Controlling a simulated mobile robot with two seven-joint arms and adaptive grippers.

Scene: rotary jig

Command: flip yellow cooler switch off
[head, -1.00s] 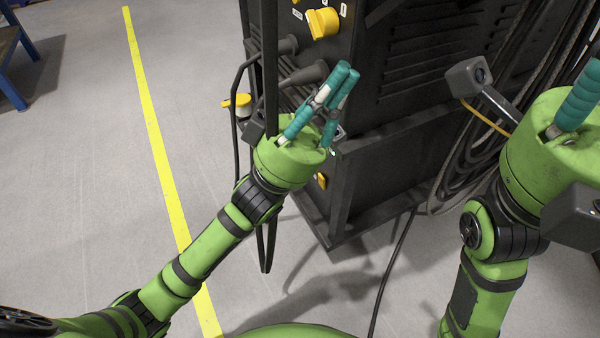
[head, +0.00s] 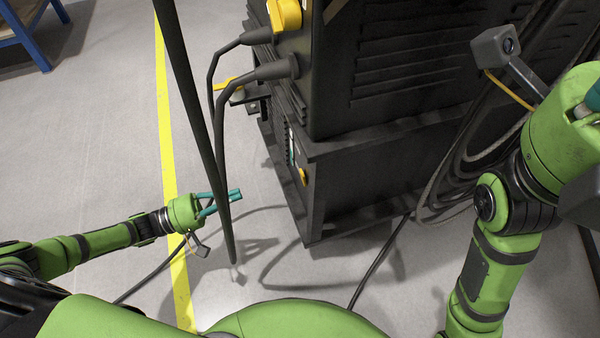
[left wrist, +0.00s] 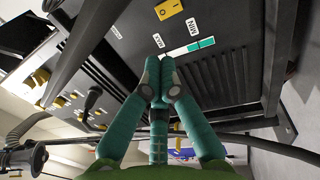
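A yellow switch (left wrist: 168,8) sits on a dark panel near the top of the left wrist view, beside small white labels. In the head view a small yellow switch (head: 303,176) shows at a steep angle on the lower black unit, likely the same one. My left gripper (head: 236,193) is low, left of this unit and apart from it, behind a hanging black cable. In the left wrist view its teal fingertips (left wrist: 160,66) are together with nothing between them, below the switch in the picture. My right gripper (head: 593,97) is at the right edge, mostly cut off.
The black machine (head: 400,90) stands above the lower unit, with a larger yellow knob (head: 285,14) and thick cables (head: 222,140). Coiled cables (head: 455,170) hang at its right. Grey floor with a yellow line (head: 165,120) lies open at the left.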

